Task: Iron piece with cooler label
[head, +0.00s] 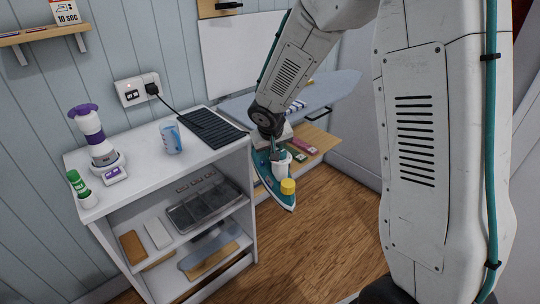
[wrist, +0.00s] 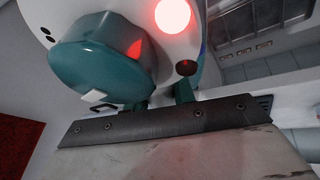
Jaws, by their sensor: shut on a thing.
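My gripper (head: 275,150) is shut on a teal and white iron (head: 264,171) and holds it in the air, in front of the ironing board and right of the white shelf unit. The iron tilts with its tip down, and a yellow knob (head: 288,186) shows at its lower end. In the wrist view the iron (wrist: 110,65) fills the upper left, with a lit red light. The grey-blue ironing board (head: 335,90) stands behind my arm. Small striped items (head: 297,106) lie on it, partly hidden. Pink (head: 302,155) and green pieces lie on a wooden ledge below; their labels are unreadable.
The white shelf unit (head: 75,160) carries a black ribbed mat (head: 211,127), a blue-white cup (head: 171,137), a purple-topped device (head: 95,140) and a green-capped bottle (head: 81,188). The wooden floor (head: 320,235) in front is clear.

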